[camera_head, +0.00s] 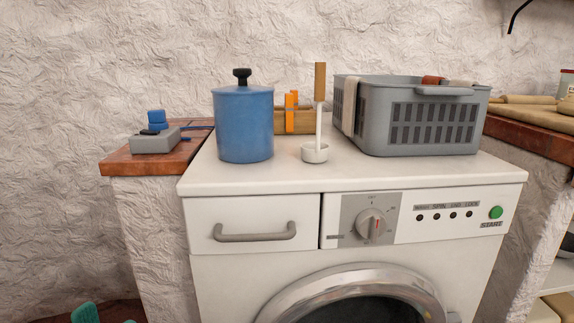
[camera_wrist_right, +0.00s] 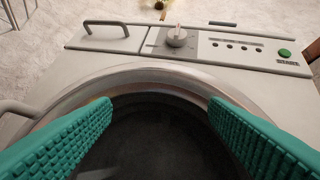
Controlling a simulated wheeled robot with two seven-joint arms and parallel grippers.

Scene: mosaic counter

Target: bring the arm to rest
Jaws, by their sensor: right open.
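My right gripper (camera_wrist_right: 160,112) is open and empty in the right wrist view. Its two teal ridged fingers stand wide apart, with the dark round door glass (camera_wrist_right: 155,145) of the washing machine behind the gap. It does not show in the head view. Two teal tips, which look like my left gripper (camera_head: 104,317), just enter the head view at the bottom left edge. The rest of that gripper is cut off, so its opening is unclear. The white washing machine (camera_head: 255,270) stands in front of me, its door shut.
On the machine top stand a blue lidded canister (camera_head: 243,125), a white cup-like ladle with a wooden handle (camera_head: 315,153) and a grey basket (camera_head: 420,145). A grey box (camera_head: 155,142) sits on the brick ledge at left. The drawer handle (camera_head: 255,232) juts forward.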

